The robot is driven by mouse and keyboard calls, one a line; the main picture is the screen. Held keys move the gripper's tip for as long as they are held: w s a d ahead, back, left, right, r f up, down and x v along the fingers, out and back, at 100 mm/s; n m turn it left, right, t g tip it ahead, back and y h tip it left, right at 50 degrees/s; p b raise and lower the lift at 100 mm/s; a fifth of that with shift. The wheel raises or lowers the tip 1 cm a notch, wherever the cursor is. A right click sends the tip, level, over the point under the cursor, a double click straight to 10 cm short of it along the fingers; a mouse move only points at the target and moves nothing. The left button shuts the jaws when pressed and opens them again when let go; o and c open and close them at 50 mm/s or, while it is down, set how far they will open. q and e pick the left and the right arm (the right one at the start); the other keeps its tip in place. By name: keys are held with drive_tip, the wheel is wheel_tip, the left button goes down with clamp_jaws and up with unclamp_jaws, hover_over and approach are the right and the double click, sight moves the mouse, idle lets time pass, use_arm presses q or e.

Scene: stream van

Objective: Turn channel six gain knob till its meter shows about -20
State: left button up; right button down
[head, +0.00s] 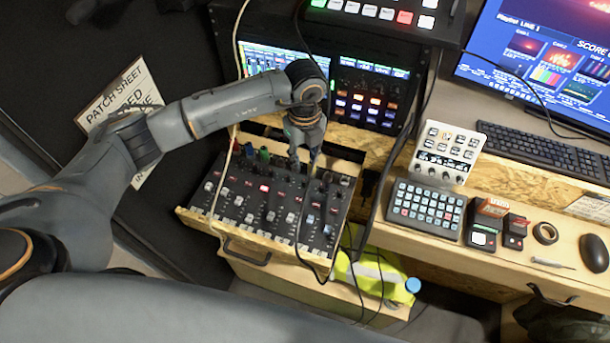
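The audio mixer (232,222) is a dark panel in a pulled-out wooden drawer, with fader strips and a row of coloured knobs at its back edge. Green and red knobs (264,155) show left of my gripper. My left gripper (304,161) points down over the back row, right of the mixer's middle. Its two fingers look slightly apart; whether a knob is between them is hidden. The channel six knob cannot be singled out. A screen (262,58) behind the mixer shows bars and a blue header, too small to read. My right gripper is not in view.
A button panel (366,100) stands behind the mixer. Black cables (397,150) hang beside and over the mixer's right side. A white controller (446,152), a button pad (426,207) and a keyboard (540,150) sit on the desk to the right.

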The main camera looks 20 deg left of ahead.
sight(305, 181)
use_arm(q)
wheel_tip(305, 181, down, 10)
drive_tip(key=shift+r+p, duration=0.1)
drive_tip(key=shift+p, duration=0.6)
drive_tip(key=shift+c, duration=0.4)
clamp_jaws()
